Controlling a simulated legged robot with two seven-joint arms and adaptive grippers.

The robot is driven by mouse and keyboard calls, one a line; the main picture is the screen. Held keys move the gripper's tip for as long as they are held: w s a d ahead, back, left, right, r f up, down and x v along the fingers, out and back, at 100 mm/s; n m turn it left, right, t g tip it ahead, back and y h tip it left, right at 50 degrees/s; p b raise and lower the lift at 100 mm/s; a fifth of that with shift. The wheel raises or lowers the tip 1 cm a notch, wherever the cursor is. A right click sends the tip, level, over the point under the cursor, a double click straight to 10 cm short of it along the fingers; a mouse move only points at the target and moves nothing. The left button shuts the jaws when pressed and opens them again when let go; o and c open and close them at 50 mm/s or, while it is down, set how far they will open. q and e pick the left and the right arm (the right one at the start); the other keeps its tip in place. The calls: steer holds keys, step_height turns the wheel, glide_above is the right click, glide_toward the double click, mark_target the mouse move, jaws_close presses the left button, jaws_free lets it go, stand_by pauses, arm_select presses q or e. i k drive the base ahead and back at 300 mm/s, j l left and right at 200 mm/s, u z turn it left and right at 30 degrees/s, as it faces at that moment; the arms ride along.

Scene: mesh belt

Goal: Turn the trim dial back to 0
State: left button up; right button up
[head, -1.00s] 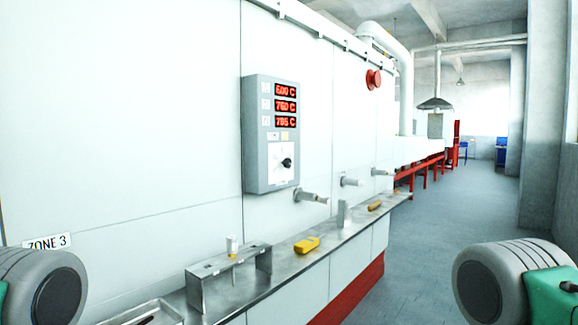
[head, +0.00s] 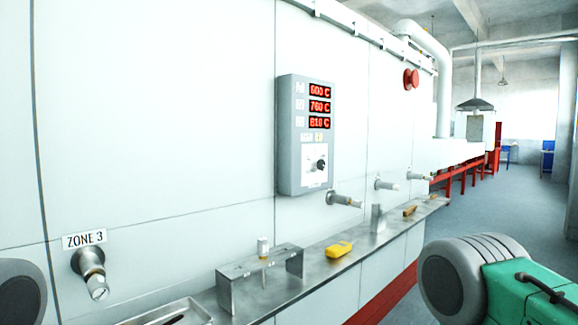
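The trim dial (head: 321,165) is a small black knob on a white plate low on the grey control panel (head: 289,140). The panel is fixed to the white wall, with three red readouts above the dial showing about 600 C, 760 C and 818 C. The dial's exact setting is too small to read. Parts of my arms show at the lower left and lower right; neither gripper is in the picture, and nothing of mine touches the panel.
A steel ledge (head: 335,265) runs below the panel, carrying a metal stand (head: 240,288), a yellow device (head: 339,249) and a tray (head: 190,312). Pipe stubs (head: 343,199) stick out of the wall. A red button (head: 411,79) is farther right. The floor (head: 510,210) at right is open.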

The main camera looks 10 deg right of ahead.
mark_target(320, 164)
steer(key=i+l+u, duration=0.15)
steer(key=l, duration=0.2)
steer(key=i+l+u, duration=0.1)
steer(key=l, duration=0.25)
steer(key=i+l+u, duration=0.15)
steer(key=l, duration=0.25)
steer(key=i+l+u, duration=0.15)
steer(key=l, duration=0.25)
steer(key=i+l+u, duration=0.15)
steer(key=l, duration=0.25)
